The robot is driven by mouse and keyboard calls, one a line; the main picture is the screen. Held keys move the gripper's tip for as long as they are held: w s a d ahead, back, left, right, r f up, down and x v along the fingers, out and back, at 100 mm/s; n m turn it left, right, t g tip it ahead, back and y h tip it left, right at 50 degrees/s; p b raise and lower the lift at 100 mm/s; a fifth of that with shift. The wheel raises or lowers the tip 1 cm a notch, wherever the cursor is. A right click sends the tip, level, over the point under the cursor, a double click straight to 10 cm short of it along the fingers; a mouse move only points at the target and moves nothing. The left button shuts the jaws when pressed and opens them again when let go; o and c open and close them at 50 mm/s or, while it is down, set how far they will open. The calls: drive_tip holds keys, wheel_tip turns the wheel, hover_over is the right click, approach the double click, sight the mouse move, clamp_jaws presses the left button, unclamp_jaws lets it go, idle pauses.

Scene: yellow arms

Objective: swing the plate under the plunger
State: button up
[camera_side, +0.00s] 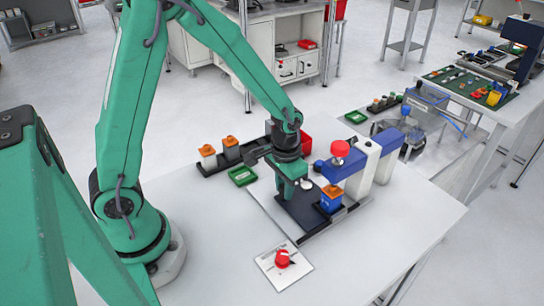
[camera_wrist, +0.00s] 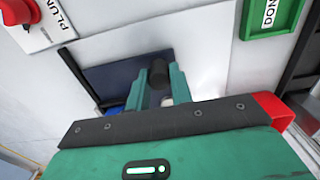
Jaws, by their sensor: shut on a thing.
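The dark plate (camera_side: 300,211) lies flat on the table at the foot of the blue and white press; it also shows in the wrist view (camera_wrist: 108,79). A blue block with an orange top (camera_side: 331,198) stands at the plate's right side. The plunger's red knob (camera_side: 340,148) sits on the press's blue head (camera_side: 336,169), above and close to that block. My gripper (camera_side: 289,193) reaches down over the plate's left part. In the wrist view its green fingers (camera_wrist: 158,92) are shut on a black upright knob (camera_wrist: 159,73). The knob's foot is partly hidden.
A white card with a red button (camera_side: 281,259) lies in front of the plate. A green tray (camera_side: 243,176) and a dark rack with two orange-topped blocks (camera_side: 219,156) are left of my gripper. The table's front right is clear.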

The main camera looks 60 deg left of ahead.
drive_tip(key=shift+d, duration=0.1)
idle(0.3)
drive_tip(key=shift+o, duration=0.8)
drive_tip(key=shift+s+d, duration=0.15)
drive_tip(key=shift+d, duration=0.05)
drive_tip(key=o, duration=0.4)
drive_tip(key=shift+r, duration=3.7)
drive_tip(key=shift+a+r, duration=0.1)
drive_tip(key=shift+r, duration=0.05)
